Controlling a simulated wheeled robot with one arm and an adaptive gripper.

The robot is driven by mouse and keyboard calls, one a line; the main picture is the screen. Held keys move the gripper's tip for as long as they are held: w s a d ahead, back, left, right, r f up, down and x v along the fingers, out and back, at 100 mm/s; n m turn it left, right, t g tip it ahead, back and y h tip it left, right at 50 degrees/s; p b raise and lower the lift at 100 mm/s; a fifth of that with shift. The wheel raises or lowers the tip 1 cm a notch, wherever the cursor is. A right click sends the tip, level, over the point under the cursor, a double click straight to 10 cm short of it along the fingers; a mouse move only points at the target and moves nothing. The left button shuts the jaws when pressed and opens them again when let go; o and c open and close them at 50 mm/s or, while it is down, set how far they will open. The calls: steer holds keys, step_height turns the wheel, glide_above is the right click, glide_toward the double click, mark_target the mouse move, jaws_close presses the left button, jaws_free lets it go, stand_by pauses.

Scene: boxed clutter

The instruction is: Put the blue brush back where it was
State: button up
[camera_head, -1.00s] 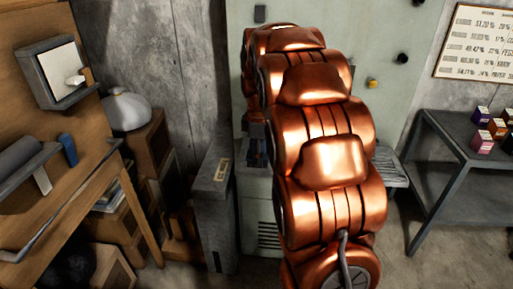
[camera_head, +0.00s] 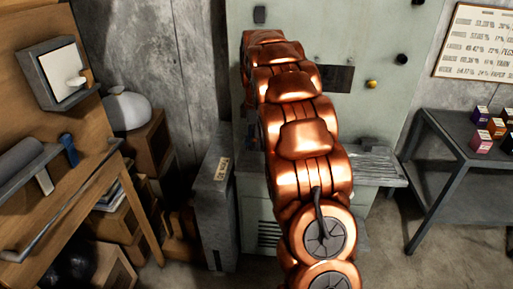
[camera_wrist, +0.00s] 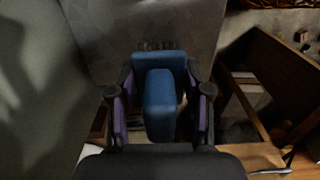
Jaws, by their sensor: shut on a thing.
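The blue brush (camera_wrist: 160,108) is between the two dark fingers of my gripper (camera_wrist: 160,88) in the wrist view. The fingers are shut on it, with purple pads at its sides. It has a broad blue block at the far end and a narrower blue part nearer the camera. The head view does not show my gripper or the held brush; my copper arm hides that area. A separate small blue object (camera_head: 69,150) stands at the grey holder on the wooden bench at the left.
A narrow grey cabinet (camera_head: 214,215) with a label stands left of my arm. A pale green machine (camera_head: 385,35) is behind the arm. A grey table (camera_head: 440,170) with small boxes is at the right. Wooden crates (camera_head: 150,150) are at the left. Open floor shows at the lower right.

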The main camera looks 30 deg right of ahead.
steer(key=shift+w+f, duration=0.1)
steer(key=shift+f, duration=1.7)
steer(key=shift+d+f, duration=0.1)
steer(key=shift+f, duration=0.05)
steer(key=o, duration=1.1)
step_height(320, 180, up, 11)
steer(key=shift+w+r, duration=0.1)
steer(key=shift+r, duration=0.55)
